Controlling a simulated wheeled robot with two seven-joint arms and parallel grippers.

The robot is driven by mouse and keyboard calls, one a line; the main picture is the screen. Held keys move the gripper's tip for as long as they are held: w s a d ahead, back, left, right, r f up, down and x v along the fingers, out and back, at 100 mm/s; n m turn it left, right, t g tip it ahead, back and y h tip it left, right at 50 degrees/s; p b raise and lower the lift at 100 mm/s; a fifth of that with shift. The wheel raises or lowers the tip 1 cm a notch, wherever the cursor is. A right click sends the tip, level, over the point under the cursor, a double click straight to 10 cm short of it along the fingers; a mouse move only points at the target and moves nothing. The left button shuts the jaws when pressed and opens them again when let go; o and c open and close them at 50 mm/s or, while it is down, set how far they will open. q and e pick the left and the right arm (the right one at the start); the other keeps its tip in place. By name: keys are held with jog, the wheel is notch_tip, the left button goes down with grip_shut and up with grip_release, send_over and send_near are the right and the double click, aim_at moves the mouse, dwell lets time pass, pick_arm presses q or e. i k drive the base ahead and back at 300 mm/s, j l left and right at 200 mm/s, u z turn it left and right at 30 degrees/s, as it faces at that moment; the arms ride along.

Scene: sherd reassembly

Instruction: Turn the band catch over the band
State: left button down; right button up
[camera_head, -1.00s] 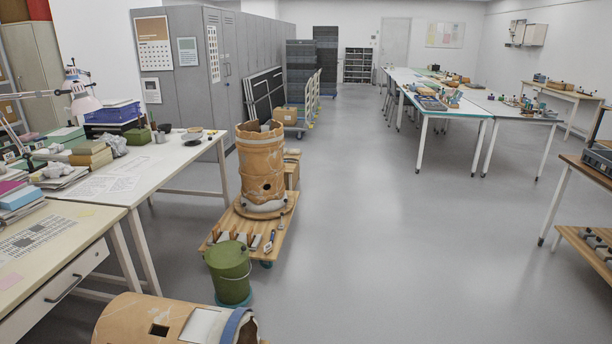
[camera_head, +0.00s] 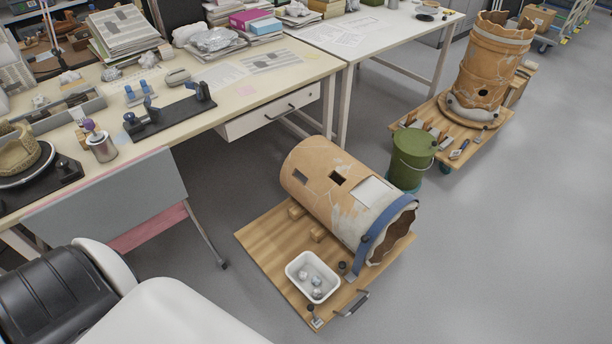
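A large tan clay cylinder (camera_head: 314,168), pieced together with pale fill patches, lies on its side on a wooden board (camera_head: 262,238). A blue band (camera_head: 383,232) runs around it near its jagged open end at the right. The band's lower end (camera_head: 352,276) hangs down towards the board. A small dark knob (camera_head: 366,239) shows on the band's near side; I cannot tell whether it is the catch or how the catch is turned. The far side of the band is hidden behind the cylinder. Neither of my grippers is in view.
A white tub (camera_head: 293,268) with small lumps and a dark handle (camera_head: 353,304) sit at the board's front. A green bucket (camera_head: 408,160) stands behind the open end. A cluttered bench (camera_head: 300,68) is behind left.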

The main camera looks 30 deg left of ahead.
aim_at(342, 265)
jog(key=u, duration=0.65)
jog(key=i+l+u, duration=0.3)
jog(key=i+l, duration=0.15)
jog(key=l, duration=0.25)
jog(key=i+l+u, duration=0.15)
jog(key=l, duration=0.2)
